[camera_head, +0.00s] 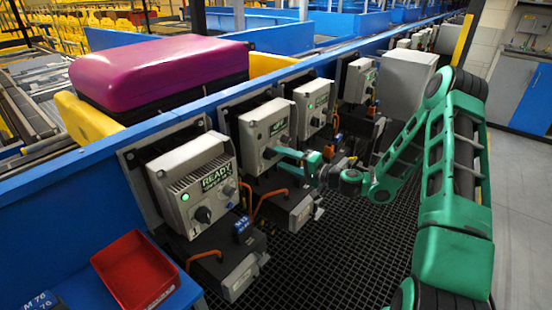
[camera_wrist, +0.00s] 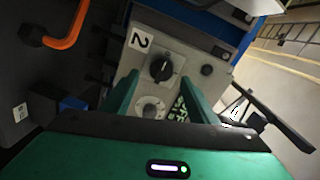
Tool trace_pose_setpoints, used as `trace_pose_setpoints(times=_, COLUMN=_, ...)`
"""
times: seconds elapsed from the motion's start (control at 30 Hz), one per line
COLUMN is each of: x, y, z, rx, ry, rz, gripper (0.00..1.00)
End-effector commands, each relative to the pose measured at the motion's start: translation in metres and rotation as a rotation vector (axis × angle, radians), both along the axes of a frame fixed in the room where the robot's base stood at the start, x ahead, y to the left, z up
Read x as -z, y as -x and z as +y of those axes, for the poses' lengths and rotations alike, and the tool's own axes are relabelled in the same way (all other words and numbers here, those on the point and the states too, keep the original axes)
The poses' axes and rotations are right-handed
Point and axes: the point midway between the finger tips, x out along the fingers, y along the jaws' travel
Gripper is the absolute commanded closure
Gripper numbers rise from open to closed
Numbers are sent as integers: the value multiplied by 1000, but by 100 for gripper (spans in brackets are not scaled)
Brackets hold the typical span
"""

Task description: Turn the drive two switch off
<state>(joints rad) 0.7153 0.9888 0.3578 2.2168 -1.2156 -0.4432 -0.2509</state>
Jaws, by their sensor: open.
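The drive two box (camera_head: 262,122) is a pale grey unit on the blue conveyor side, second from the front in the head view. In the wrist view its face (camera_wrist: 182,48) carries a label "2" and a black rotary switch (camera_wrist: 162,69). A pale round dial (camera_wrist: 151,108) sits below the switch in that picture. My gripper (camera_head: 272,148) reaches the box's lower front from the right. In the wrist view my gripper (camera_wrist: 158,76) is open, with one finger on each side of the switch. I cannot tell whether the fingers touch it. The switch is hidden in the head view.
A nearer box (camera_head: 200,185) reading READY has a green light and black knob. Another similar box (camera_head: 315,107) stands just beyond. Orange cables (camera_head: 268,203) and lower units hang beneath. A red bin (camera_head: 135,270) sits front left. A purple suitcase (camera_head: 160,70) lies on the conveyor.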

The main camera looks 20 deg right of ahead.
Motion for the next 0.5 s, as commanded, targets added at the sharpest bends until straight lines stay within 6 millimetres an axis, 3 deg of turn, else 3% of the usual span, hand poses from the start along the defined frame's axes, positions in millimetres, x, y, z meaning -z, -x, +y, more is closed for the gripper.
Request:
trace_pose_setpoints(times=0.2, x=-3, y=32, z=-24, rx=2, ry=-2, rz=2, gripper=46)
trace_pose_setpoints(times=0.5, x=-4, y=52, z=-38, rx=-1, ry=-1, rz=1, gripper=46)
